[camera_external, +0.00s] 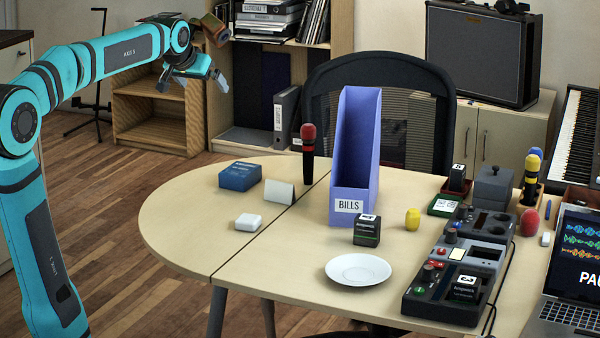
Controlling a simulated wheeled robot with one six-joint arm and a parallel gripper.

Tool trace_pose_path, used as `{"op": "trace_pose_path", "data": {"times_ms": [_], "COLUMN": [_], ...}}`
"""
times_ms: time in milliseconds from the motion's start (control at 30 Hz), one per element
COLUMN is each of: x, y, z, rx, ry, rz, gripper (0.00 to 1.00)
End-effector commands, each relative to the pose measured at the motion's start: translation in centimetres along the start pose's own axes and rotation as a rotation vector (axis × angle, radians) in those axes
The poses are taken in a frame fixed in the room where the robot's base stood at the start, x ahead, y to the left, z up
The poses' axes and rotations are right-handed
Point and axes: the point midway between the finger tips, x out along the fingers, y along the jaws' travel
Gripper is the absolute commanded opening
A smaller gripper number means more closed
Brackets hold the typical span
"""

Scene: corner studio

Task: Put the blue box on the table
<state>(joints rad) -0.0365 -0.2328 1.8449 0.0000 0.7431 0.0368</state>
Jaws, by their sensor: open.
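A small blue box (240,176) lies flat on the left part of the light wooden table (185,225), near its back left edge. My gripper (204,88) is open and empty in the air, above and to the left of the blue box, well apart from it. My teal arm reaches in from the left side of the view.
A tall purple file holder (354,160) stands mid-table, with a white saucer (357,270) in front. The table's rounded left end is clear.

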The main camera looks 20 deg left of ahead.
Motion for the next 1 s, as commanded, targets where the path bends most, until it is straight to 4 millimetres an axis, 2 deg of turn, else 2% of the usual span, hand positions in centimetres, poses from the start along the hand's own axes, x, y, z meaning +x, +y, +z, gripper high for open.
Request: {"op": "trace_pose_path", "data": {"times_ms": [33,100,500,800,1000], "x": [-1.6,-3.4,-12.6,-18.1,-20.5], "y": [0.1,0.3,1.1,1.6,1.8], "z": [0.7,1.6,8.2,14.3,17.8], "rx": [0.000,-0.001,-0.008,-0.014,-0.018], "ry": [0.035,0.084,0.362,0.570,0.681], "rz": [0.000,0.001,0.005,0.012,0.018], "gripper": [0.99,0.99,0.99,0.99,0.99]}}
